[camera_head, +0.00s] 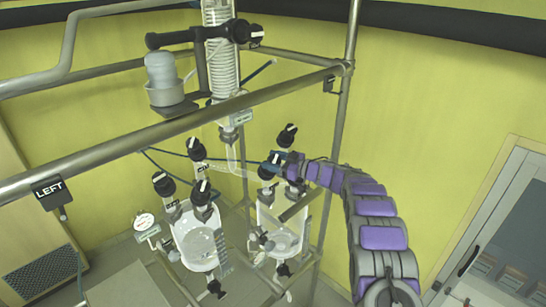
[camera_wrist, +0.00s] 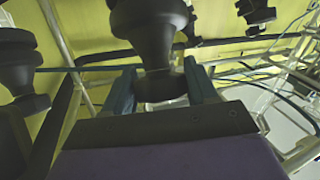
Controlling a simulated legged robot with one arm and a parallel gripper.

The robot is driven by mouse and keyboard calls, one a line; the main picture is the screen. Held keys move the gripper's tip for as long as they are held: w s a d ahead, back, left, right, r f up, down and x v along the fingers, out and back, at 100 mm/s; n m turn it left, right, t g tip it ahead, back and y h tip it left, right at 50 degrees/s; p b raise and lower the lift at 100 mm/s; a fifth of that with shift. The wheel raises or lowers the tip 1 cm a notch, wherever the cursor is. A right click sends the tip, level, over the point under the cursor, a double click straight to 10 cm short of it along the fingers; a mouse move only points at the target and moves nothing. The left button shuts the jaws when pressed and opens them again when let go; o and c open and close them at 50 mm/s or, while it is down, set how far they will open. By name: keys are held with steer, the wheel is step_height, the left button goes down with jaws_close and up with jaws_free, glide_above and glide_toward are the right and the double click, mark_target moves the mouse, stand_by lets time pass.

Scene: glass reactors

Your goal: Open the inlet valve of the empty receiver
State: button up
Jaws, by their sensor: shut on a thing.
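Two glass receivers hang in the metal frame: a left one (camera_head: 200,243) and a right one (camera_head: 283,238). Their contents are too small to tell clearly. Both have black valve knobs with white marks on top. My gripper (camera_head: 277,160) is at the top of the right receiver, by a black knob (camera_head: 268,171). In the wrist view, the teal fingers of my gripper (camera_wrist: 162,92) are on both sides of a black valve knob (camera_wrist: 152,35), shut on it. The knob stands roughly upright. I cannot read its setting.
Another black knob (camera_head: 288,135) stands just above my gripper. Knobs of the left receiver (camera_head: 202,192) are to the left. A frame rail (camera_head: 170,132) marked LEFT crosses in front. A glass coil column (camera_head: 220,60) rises behind.

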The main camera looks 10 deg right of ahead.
steer(key=shift+n+g+y, duration=0.5)
steer(key=shift+n+g, duration=0.6)
steer(key=shift+n, duration=0.2)
steer(key=o, duration=1)
steer(key=shift+w+d, duration=0.1)
steer(key=shift+d, duration=0.05)
steer(key=shift+c, duration=0.2)
steer(key=b+v, duration=0.3)
steer(key=v, duration=1.4)
steer(key=shift+d, duration=0.3)
